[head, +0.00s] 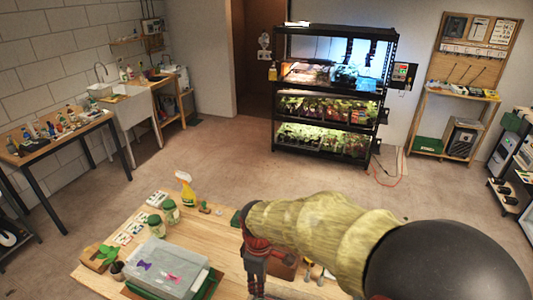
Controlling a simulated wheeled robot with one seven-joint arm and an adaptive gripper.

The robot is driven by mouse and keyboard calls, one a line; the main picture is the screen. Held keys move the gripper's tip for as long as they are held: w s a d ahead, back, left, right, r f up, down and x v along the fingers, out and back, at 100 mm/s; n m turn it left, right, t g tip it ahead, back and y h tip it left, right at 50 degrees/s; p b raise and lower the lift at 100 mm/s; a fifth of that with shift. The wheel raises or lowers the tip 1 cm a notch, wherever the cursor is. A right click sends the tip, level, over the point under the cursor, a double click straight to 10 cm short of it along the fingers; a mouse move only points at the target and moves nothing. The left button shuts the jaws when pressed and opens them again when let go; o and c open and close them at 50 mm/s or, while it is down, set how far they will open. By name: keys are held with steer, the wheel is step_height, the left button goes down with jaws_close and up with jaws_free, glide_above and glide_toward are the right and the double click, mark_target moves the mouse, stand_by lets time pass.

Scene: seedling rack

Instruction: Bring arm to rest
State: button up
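My arm (315,222), in a yellowish sleeve, reaches in from the lower right of the head view. It extends leftward over the wooden table (225,222). My gripper (256,284) hangs down from the arm's red and black wrist, above or in front of the table. Its fingertips are small and dark near the bottom edge of the view, so I cannot tell whether it is open or shut, or whether it holds anything.
A lidded clear bin (168,266), green-lidded jars (170,211), a yellow spray bottle (185,188) and a small plant (106,254) stand on the table left of my gripper. A lit seedling rack (333,100) stands at the back. Open floor (225,155) lies between.

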steer(key=s+d+r+m+t+b, duration=0.2)
steer(key=s+d+r+m+b, duration=0.2)
steer(key=s+d+m, duration=0.3)
steer(key=s+d+r+m+t+b, duration=0.3)
steer(key=s+d+r+m+b, duration=0.2)
steer(key=d, duration=0.9)
steer(key=s+r+m, duration=0.1)
steer(key=s+m, duration=0.1)
steer(key=s, duration=0.1)
steer(key=shift+s+d+r+t, duration=0.2)
steer(key=shift+s+d+t, duration=0.1)
steer(key=shift+d, duration=0.1)
stand_by(0.8)
